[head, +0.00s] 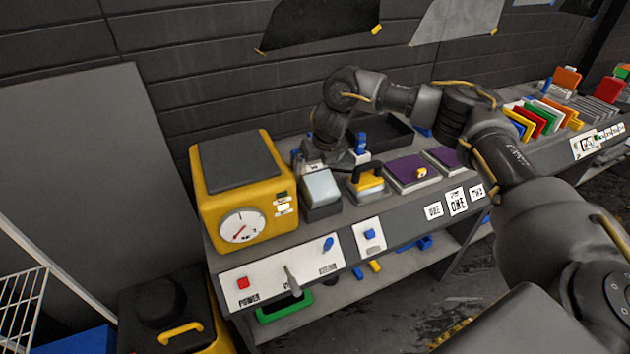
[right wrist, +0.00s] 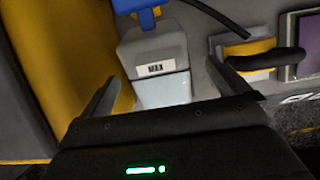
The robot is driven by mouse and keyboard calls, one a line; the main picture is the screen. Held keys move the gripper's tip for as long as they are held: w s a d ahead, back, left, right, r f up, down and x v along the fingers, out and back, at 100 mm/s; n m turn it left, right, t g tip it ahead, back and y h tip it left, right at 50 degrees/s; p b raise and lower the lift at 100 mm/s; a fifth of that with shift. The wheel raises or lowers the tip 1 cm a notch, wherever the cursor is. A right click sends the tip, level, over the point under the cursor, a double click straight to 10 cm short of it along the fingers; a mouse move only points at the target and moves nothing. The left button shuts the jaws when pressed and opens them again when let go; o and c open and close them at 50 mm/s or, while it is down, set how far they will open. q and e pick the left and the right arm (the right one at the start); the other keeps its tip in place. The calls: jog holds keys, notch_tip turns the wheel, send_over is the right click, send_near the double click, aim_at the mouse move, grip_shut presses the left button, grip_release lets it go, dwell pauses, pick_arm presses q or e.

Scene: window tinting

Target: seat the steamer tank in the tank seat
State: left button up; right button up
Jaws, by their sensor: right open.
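The steamer tank (head: 321,187) has a pale blue, see-through body. It stands on the bench between the yellow steamer box (head: 238,190) and the iron (head: 367,182). In the right wrist view the tank (right wrist: 163,90) shows a grey part with a MAX label and a blue piece beyond it. A dark grey block (head: 322,209) is under its front; I cannot tell whether this is the tank seat or whether the tank is fully down. My right gripper (head: 322,158) is open just behind and above the tank. Its fingers (right wrist: 165,78) lie either side of the tank, apparently not gripping.
The steamer box with its dial stands close on the left, and the iron with a black handle close on the right. Purple-topped pads (head: 410,172) lie further right. A dark tray (head: 384,133) sits behind. The front panel (head: 283,277) carries a lever and buttons.

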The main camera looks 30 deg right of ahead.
aim_at(315, 168)
jog(key=p+x, duration=0.1)
jog(key=x, duration=0.1)
jog(key=p+x, duration=0.1)
jog(key=x, duration=0.1)
jog(key=shift+s+a+f, duration=0.15)
jog(key=shift+a+f, duration=0.1)
jog(key=shift+f, duration=0.35)
jog(key=shift+r, duration=0.15)
jog(key=c, duration=1.4)
jog(key=shift+w+r+b, duration=0.2)
jog(key=shift+r+b, duration=1.05)
jog(key=shift+r, duration=0.05)
pick_arm(q)
jog(key=f+b, duration=0.2)
jog(key=f, duration=0.1)
jog(key=shift+s+b, duration=0.35)
pick_arm(e)
jog(key=s+r, duration=0.3)
jog(key=s, duration=0.1)
jog(key=s+r, duration=0.4)
jog(key=s, duration=0.1)
jog(key=s+r, duration=0.3)
jog(key=s, duration=0.2)
jog(key=shift+s+a+r, duration=0.1)
jog(key=shift+a+r, duration=0.05)
jog(key=shift+a, duration=0.25)
